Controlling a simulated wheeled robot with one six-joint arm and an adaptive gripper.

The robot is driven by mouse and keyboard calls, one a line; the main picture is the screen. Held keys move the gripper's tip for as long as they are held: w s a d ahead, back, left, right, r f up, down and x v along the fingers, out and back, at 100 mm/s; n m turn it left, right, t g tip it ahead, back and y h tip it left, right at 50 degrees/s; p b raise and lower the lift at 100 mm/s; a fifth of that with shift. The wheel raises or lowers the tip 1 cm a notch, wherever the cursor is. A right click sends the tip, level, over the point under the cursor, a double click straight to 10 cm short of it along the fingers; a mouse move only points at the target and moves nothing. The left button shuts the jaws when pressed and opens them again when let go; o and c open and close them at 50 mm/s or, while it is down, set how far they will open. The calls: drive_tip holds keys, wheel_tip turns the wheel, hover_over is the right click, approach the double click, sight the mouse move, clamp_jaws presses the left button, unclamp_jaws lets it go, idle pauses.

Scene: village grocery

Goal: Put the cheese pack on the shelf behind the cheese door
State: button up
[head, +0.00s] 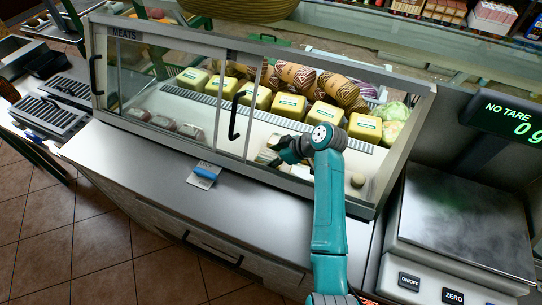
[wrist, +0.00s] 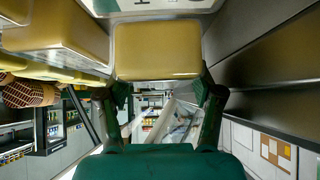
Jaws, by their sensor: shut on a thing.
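In the wrist view, my gripper (wrist: 160,92) is shut on a yellow block-shaped cheese pack (wrist: 157,50). In the head view, my gripper (head: 282,152) is low at the right half of the glass-fronted case, below the row of packs. The held pack is mostly hidden there. Yellow cheese packs (head: 289,105) with pale labels stand in a row on the case's raised rear shelf. Some also show at upper left in the wrist view (wrist: 55,32). A glass door with a black handle (head: 236,112) is near the case's middle. I cannot tell how far it is slid.
Brown patterned sausages (head: 295,74) and a cabbage (head: 392,112) lie behind the packs. Dark wrapped packs (head: 163,122) lie in the left half, under the MEATS sign (head: 127,34). A scale (head: 465,225) stands at right. The steel counter is mostly clear except for a small blue-and-white card (head: 204,175).

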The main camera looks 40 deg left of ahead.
drive_tip(key=shift+f, duration=0.55)
drive_tip(key=o, duration=1.2)
drive_tip(key=shift+r, duration=0.2)
drive_tip(key=v, duration=1.2)
drive_tip(key=shift+r, duration=0.45)
drive_tip(key=shift+w, duration=0.1)
